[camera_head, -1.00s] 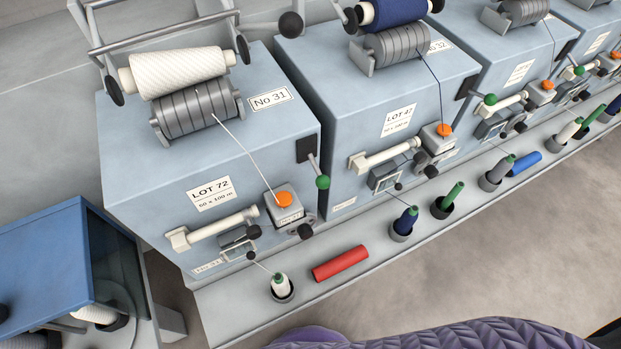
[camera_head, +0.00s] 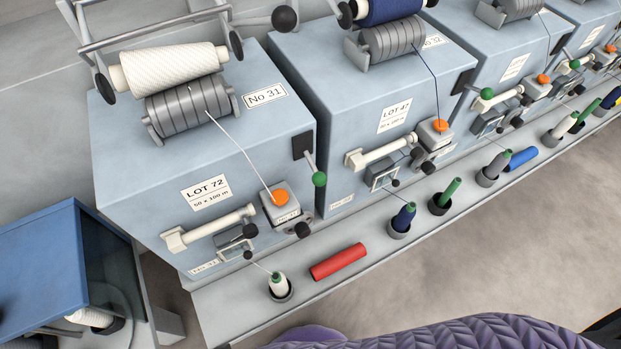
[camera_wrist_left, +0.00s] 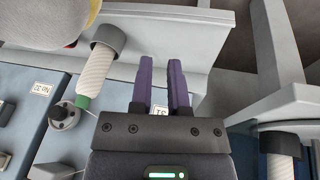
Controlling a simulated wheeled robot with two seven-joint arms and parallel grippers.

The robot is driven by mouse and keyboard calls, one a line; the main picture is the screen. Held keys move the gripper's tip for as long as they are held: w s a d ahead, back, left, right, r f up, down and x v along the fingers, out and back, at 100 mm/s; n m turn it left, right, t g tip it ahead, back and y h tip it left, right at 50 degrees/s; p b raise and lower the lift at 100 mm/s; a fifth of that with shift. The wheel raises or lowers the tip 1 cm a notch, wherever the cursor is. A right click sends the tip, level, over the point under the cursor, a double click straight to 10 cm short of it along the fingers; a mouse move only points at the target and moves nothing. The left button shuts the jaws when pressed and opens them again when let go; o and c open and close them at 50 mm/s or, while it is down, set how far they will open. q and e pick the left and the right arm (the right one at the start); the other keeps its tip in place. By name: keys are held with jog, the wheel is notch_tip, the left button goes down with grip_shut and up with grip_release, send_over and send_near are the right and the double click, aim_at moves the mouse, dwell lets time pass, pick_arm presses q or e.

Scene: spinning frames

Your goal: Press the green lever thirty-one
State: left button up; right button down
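The green lever of machine No 31 is a grey rod with a green ball knob (camera_head: 319,179) on a black plate at the right end of the machine's front face. It points down and outward, with nothing touching it in the head view. The machine No 31 (camera_head: 140,205) is a pale blue box with a "No 31" label. My left gripper (camera_wrist_left: 161,62) shows in the left wrist view with two purple fingers apart and nothing between them. A small label reading 31 shows just beyond the finger bases. The lever is not discernible in that view. My right gripper is not in view.
Machine No 32 (camera_head: 360,135) stands right of No 31, with its own green-knobbed lever (camera_head: 487,93). A grey ledge (camera_head: 240,322) in front holds a red cylinder (camera_head: 338,262) and several spools in cups. A blue box (camera_head: 40,255) stands at left.

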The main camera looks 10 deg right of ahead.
pick_arm(q)
jog(key=w+d+r+n, duration=0.1)
jog(key=w, duration=0.1)
jog(key=w+d+r+n+t+h, duration=0.1)
jog(key=w, duration=0.1)
jog(key=w+d+r+t, duration=0.1)
jog(key=w, duration=0.2)
jog(key=shift+w+r+n+h+b, duration=0.1)
jog(key=shift+r+n+h+b, duration=0.2)
jog(key=shift+n, duration=0.1)
grip_shut()
jog(key=n+t+h+b, duration=0.2)
jog(key=n+t+h, duration=0.5)
jog(key=h, duration=0.1)
send_near(319, 179)
jog(key=w+a+f, duration=0.2)
jog(key=a, duration=0.1)
jog(key=shift+s+d+r, duration=0.15)
jog(key=shift+s+d, duration=0.05)
jog(key=x, duration=1)
jog(key=shift+p, duration=0.3)
jog(key=shift+r, duration=0.1)
